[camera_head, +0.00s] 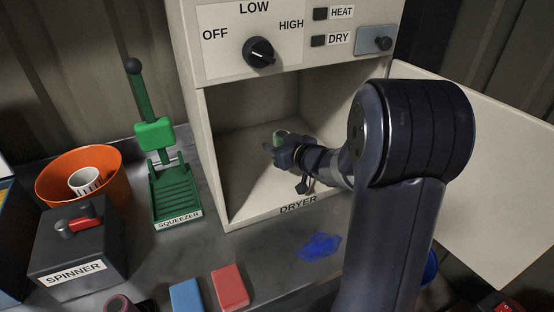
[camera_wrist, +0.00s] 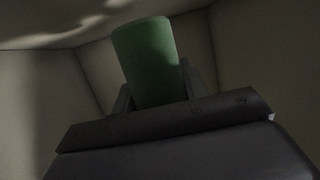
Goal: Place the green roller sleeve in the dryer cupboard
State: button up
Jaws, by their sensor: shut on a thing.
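The green roller sleeve (camera_wrist: 146,58) stands roughly upright between the fingers of my gripper (camera_wrist: 155,98) in the wrist view. My gripper is shut on it. In the head view my gripper (camera_head: 275,150) is inside the open dryer cupboard (camera_head: 207,160), and only a small part of the green sleeve (camera_head: 280,134) shows past it. The cupboard's door (camera_head: 500,170) is swung open to the right. The pictures do not show whether the sleeve touches the cupboard floor.
The dryer knob (camera_head: 259,52) sits above the opening. A green squeezer (camera_head: 172,190), a spinner (camera_head: 75,245) and an orange bowl (camera_head: 60,172) stand to the left. Blue (camera_head: 187,297) and red (camera_head: 230,287) blocks lie in front, with a blue paint patch (camera_head: 318,247) on the bench.

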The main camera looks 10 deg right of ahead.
jog(key=shift+f+b, duration=0.4)
jog(key=shift+f, duration=1.6)
jog(key=shift+f, duration=0.1)
jog(key=o, duration=1)
jog(key=shift+f, duration=0.1)
jog(key=shift+c, duration=0.2)
jog(key=shift+r, duration=0.25)
jog(key=v, duration=1.2)
jog(key=shift+d+p, duration=0.1)
jog(key=shift+p, duration=0.2)
